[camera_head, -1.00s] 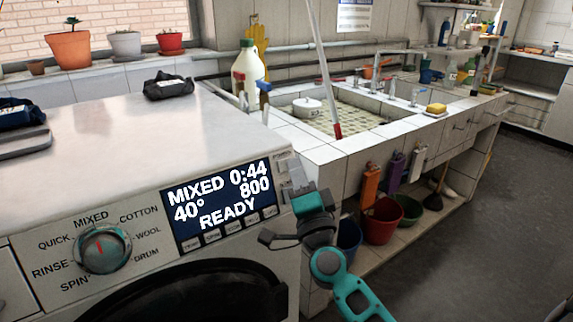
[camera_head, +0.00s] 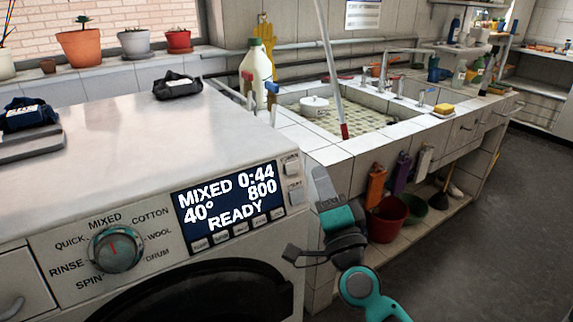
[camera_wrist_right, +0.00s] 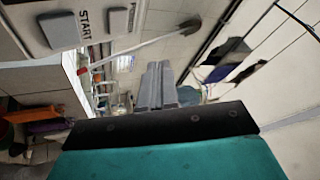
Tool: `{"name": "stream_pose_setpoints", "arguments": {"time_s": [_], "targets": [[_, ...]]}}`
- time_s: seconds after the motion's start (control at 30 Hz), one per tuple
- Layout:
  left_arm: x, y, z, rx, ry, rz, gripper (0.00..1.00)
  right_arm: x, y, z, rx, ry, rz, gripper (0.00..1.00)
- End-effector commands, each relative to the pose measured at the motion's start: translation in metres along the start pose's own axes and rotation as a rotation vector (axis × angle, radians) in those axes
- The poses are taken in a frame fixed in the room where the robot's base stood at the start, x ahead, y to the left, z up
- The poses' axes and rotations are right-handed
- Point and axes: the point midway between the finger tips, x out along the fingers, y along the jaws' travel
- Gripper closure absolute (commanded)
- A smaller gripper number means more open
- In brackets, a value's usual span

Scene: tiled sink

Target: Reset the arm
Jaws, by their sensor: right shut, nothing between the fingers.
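My right gripper (camera_head: 322,184) is beside the right front corner of the washing machine (camera_head: 130,130), with its grey fingers pointing up. The fingers are shut with nothing between them, and they show in the right wrist view (camera_wrist_right: 158,84). They are apart from the machine's START button (camera_wrist_right: 58,30), which shows at the upper left of that view. The machine's display (camera_head: 230,200) reads MIXED 0:44, 40°, 800, READY. My left gripper is not in view.
A tiled sink counter (camera_head: 340,150) stands behind and to the right, with buckets (camera_head: 386,220) beneath it. A white bottle (camera_head: 257,62) stands at the sink's left. A dark bundle (camera_head: 178,88) lies on the machine. The grey floor (camera_head: 490,230) at right is open.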

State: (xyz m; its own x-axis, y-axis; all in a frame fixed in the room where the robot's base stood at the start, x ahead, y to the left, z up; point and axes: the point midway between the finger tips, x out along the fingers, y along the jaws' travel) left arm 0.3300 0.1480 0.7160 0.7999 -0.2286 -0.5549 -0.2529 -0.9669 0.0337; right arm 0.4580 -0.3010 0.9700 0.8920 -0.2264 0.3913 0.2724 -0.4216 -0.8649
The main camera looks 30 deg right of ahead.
Motion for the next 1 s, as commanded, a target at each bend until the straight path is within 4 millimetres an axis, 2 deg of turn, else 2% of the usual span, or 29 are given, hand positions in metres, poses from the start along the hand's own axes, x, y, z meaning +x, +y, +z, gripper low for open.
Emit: {"name": "stream_pose_setpoints", "arguments": {"time_s": [0.27,0.37,0.43,0.57,0.7,0.8,0.9,1.0], "targets": [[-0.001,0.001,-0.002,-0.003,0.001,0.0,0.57,-0.002,0.0,0.004,-0.019,-0.018,0.002,1.0],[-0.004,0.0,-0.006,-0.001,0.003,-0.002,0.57,-0.011,0.003,0.02,-0.104,-0.091,0.009,1.0],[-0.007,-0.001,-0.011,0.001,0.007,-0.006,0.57,-0.025,0.008,0.039,-0.207,-0.186,0.02,1.0],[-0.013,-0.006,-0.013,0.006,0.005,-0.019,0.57,-0.069,0.029,0.084,-0.456,-0.429,0.052,1.0],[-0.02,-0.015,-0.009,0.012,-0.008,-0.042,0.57,-0.132,0.06,0.119,-0.727,-0.71,0.1,1.0],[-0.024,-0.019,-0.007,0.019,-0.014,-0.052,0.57,-0.177,0.082,0.132,-0.894,-0.889,0.134,1.0],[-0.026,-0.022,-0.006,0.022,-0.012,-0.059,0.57,-0.213,0.098,0.135,-1.024,-1.024,0.161,1.0],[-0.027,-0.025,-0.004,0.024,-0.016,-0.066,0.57,-0.237,0.108,0.134,-1.11,-1.109,0.178,1.0]]}}
